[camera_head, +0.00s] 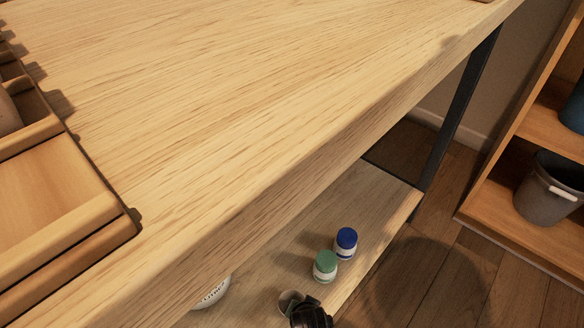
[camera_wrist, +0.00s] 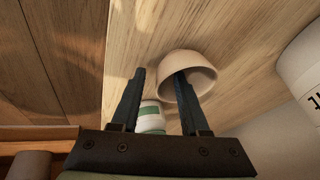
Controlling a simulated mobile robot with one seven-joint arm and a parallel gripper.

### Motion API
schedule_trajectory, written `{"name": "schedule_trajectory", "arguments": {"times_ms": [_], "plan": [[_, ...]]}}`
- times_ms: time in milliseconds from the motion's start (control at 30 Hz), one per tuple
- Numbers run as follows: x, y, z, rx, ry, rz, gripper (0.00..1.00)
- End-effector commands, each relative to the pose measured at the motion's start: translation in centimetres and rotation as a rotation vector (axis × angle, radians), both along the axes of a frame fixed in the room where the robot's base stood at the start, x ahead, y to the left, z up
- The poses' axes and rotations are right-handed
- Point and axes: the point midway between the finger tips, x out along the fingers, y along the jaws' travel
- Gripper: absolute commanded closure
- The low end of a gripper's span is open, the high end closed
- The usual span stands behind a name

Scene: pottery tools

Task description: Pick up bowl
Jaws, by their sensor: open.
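A small cream bowl (camera_wrist: 200,62) lies at the upper middle of the wrist view, its opening toward the camera. My gripper (camera_wrist: 160,74) is open around the near side of the bowl's wall. The right finger overlaps the bowl's opening and appears to reach inside; the left finger is outside, to the left of the rim. I cannot tell whether either finger touches it. In the head view the bowl (camera_head: 287,300) is on the lower shelf, partly hidden by my dark gripper (camera_head: 311,314) at the bottom edge.
On the lower shelf (camera_head: 375,195) stand a green-capped jar (camera_head: 325,266), a blue-capped jar (camera_head: 346,243) and a white lettered container (camera_head: 214,294). The wooden tabletop (camera_head: 250,90) overhangs the shelf. A wooden tray (camera_head: 60,200) sits on top at left.

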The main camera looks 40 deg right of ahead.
Motion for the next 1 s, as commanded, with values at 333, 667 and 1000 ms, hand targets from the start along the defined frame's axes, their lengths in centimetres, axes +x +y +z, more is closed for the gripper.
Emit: {"name": "schedule_trajectory", "arguments": {"times_ms": [333,667,1000], "plan": [[0.0,0.0,0.1,0.0,0.0,0.0,1.0],[0.0,0.0,0.1,0.0,0.0,0.0,1.0],[0.0,0.0,3.2,-0.001,-0.001,0.0,1.0]]}}
